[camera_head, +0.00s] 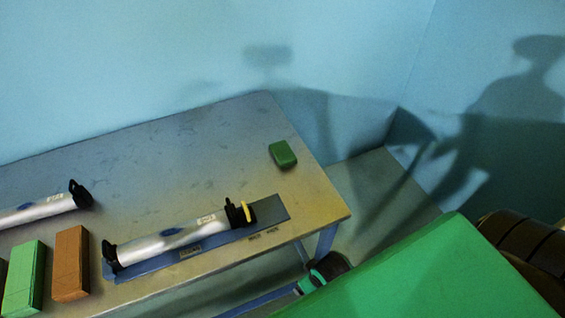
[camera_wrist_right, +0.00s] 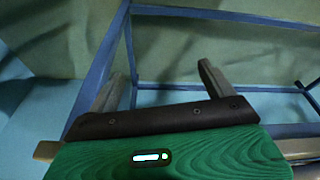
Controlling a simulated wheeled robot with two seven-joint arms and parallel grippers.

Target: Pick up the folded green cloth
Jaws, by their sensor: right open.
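The folded green cloth (camera_head: 282,154) is a small, dark green block with rounded edges. It lies on the metal table (camera_head: 205,150) near its right end in the head view. My right gripper (camera_wrist_right: 160,74) shows two grey fingers spread apart with nothing between them. In the head view, a green and black part that looks like this gripper (camera_head: 322,273) is low beside the table's right front corner, away from the cloth. The cloth does not show in the right wrist view. My left gripper is in neither view.
A silver roll (camera_head: 170,240) with black end fittings lies on a blue-grey holder in front of the cloth. Another silver roll (camera_head: 38,208) is farther left. A green block (camera_head: 24,278) and a brown block (camera_head: 71,264) stand front left. The table around the cloth is clear. Blue frame bars (camera_wrist_right: 285,88) cross the wrist view.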

